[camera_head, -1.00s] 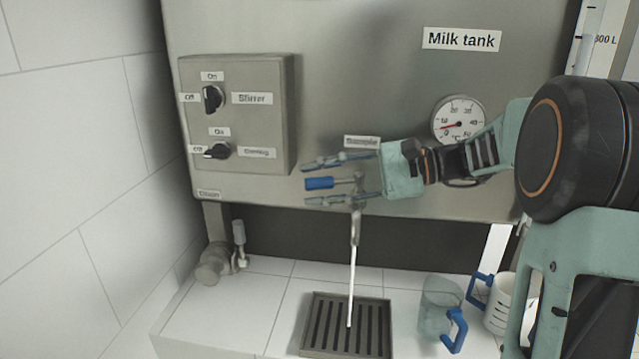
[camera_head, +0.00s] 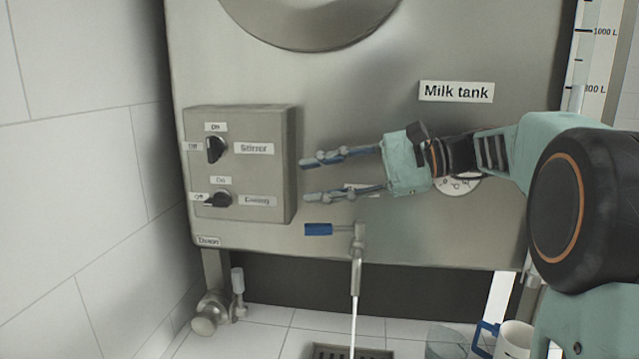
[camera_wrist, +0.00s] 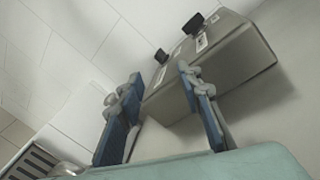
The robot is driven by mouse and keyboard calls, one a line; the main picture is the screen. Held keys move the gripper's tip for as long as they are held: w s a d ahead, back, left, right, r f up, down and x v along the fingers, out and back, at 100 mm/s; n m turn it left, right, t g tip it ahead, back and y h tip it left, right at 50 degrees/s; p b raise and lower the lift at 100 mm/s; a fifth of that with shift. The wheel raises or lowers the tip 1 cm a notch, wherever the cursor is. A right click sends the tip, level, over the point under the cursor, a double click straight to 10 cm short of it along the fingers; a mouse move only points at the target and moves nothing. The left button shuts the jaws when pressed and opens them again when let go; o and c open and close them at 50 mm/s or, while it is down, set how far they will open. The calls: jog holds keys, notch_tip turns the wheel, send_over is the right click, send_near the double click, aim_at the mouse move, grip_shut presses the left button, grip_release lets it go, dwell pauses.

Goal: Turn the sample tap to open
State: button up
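The sample tap (camera_head: 357,240) is on the lower front of the steel milk tank. Its blue handle (camera_head: 318,229) points left, lying level, and a thin white stream (camera_head: 354,315) runs down from the spout. My gripper (camera_head: 308,180) is open and empty, above the tap handle and apart from it, with its fingers pointing left. In the wrist view its two blue-padded fingers (camera_wrist: 160,80) stand apart with nothing between them. The label above the tap is mostly hidden behind my gripper.
A control box (camera_head: 240,165) with two black knobs is left of my fingertips. A drain grate (camera_head: 352,352) lies below the stream. A clear jug (camera_head: 446,343) and a white mug (camera_head: 512,340) stand at the lower right. The gauge (camera_head: 458,186) is partly hidden by my arm.

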aim_at(334, 229)
jog(key=shift+a+f, duration=0.1)
jog(key=shift+a, duration=0.05)
jog(key=shift+c, duration=1.2)
jog(key=s+a+f+n+g+h+p, duration=0.1)
jog(key=s+a+f+n+h, duration=0.1)
jog(key=a+h, duration=0.1)
jog(key=shift+s+a+f+g+h+p, duration=0.2)
jog(key=shift+s+g+h+p, duration=0.1)
jog(key=shift+g+p, duration=0.1)
grip_shut()
notch_tip(334, 229, up, 5)
jog(key=w+d+n+t+h+p, duration=0.2)
jog(key=n+t+h+p, duration=0.3)
jog(key=h, duration=0.7)
jog(key=w+f+n, duration=0.1)
jog(key=w+f, duration=0.2)
jog(key=f, duration=0.6)
jog(key=shift+w+f+g+b, duration=0.2)
jog(key=shift+f+g+b, duration=0.05)
jog(key=shift+g+b, duration=0.2)
